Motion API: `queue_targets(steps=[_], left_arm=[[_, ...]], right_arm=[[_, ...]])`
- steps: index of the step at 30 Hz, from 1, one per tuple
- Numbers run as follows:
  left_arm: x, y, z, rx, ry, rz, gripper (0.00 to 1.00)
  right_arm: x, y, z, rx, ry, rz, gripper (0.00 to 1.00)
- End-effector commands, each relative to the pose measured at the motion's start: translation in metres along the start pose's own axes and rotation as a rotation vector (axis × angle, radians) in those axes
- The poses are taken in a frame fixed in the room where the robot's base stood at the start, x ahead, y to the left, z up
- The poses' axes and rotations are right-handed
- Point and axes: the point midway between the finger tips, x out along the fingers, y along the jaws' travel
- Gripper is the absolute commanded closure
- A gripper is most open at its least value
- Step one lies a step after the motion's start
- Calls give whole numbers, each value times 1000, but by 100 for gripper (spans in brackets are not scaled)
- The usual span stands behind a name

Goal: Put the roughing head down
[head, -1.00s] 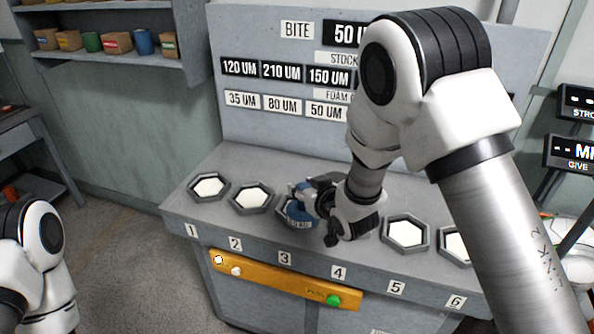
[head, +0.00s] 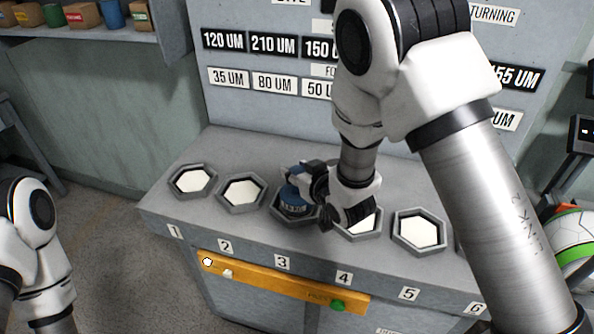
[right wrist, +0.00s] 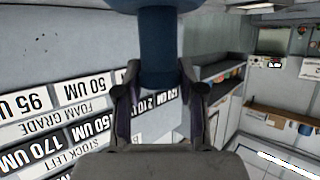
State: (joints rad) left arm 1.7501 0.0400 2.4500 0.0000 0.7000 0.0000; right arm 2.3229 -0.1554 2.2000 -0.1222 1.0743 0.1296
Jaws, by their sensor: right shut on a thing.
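The roughing head (head: 293,204) is a blue round piece with a pale label band, at the third hexagonal tray (head: 278,212). It covers most of that tray; I cannot tell whether it rests on the bottom or hovers just above. My right gripper (head: 296,179) is shut on its blue upper part. In the right wrist view the blue stem (right wrist: 158,60) stands between the two fingers (right wrist: 157,100). My left arm shows at the left edge, but its gripper is outside the view.
White-floored hexagonal trays (head: 193,181) line the grey bench, with number plates in front. Tray four (head: 365,226) is partly behind my right gripper. A sign board (head: 262,120) stands behind.

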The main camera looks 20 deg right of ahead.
Motion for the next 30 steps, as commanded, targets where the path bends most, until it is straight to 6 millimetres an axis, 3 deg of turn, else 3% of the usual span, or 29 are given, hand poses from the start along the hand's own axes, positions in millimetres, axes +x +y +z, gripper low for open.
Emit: queue_targets(steps=[1,2,3,4,17,26,27,30], left_arm=[[2,0,0,0,0,0,100],[2,0,0,0,0,0,100],[1,0,0,0,0,0,100],[1,0,0,0,0,0,100],[2,0,0,0,0,0,100],[17,0,0,0,0,0,100],[-1,0,0,0,-1,0,100],[-24,0,0,0,1,0,100]], right_arm=[[1,0,1,0,4,0,100],[1,0,3,0,0,0,58],[1,0,2,0,0,0,44],[1,0,2,0,0,0,36],[-8,0,0,0,-1,0,36],[-73,0,1,0,1,1,36],[-86,0,-7,2,-5,0,36],[-103,0,-10,2,-6,0,36]])
